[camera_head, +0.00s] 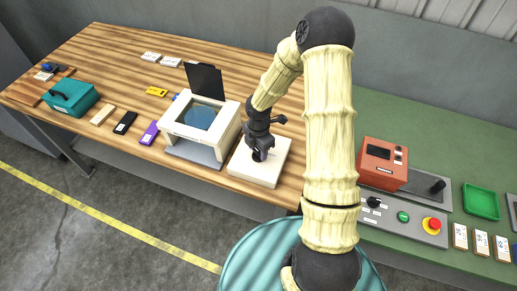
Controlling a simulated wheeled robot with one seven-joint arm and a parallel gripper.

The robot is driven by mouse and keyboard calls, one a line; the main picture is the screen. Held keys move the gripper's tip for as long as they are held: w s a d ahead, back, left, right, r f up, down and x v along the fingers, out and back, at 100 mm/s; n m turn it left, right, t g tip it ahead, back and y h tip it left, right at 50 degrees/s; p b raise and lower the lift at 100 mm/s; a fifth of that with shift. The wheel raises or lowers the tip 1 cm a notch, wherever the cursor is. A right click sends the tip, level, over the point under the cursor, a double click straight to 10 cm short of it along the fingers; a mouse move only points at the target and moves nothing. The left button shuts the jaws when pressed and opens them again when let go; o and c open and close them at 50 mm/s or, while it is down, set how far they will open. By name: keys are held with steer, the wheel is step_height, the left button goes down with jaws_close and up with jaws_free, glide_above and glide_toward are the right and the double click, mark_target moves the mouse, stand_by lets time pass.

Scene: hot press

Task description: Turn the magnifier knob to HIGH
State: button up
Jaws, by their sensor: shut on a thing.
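The magnifier (228,113) is a white boxy frame with a blue lens and a raised black flap, standing on the wooden bench. Just right of it is a pale square block (243,166) on the bench. My gripper (260,155) points down over the block and is shut at its top. The magnifier knob appears to be between the fingers, but the dark gripper hides it. The knob's pointer and any HIGH mark cannot be read at this size.
Left on the wooden bench (110,60) are a teal box (70,98), a purple block (150,133) and small items. On the right green bench are an orange-red device (383,163), a control panel with a red stop button (432,224) and a green tray (481,201).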

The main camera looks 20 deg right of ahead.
steer(key=shift+m, duration=0.3)
steer(key=m+b, duration=0.1)
steer(key=m, duration=0.5)
steer(key=shift+m, duration=0.3)
steer(key=m+b, duration=0.1)
steer(key=m, duration=0.2)
steer(key=shift+m, duration=0.3)
steer(key=m+b, duration=0.1)
steer(key=m, duration=0.2)
steer(key=shift+m, duration=0.3)
steer(key=m+b, duration=0.1)
steer(key=m, duration=0.3)
steer(key=shift+m, duration=0.3)
steer(key=m, duration=0.4)
steer(key=shift+w+r+m, duration=0.1)
steer(key=shift+m, duration=0.2)
steer(key=o, duration=1)
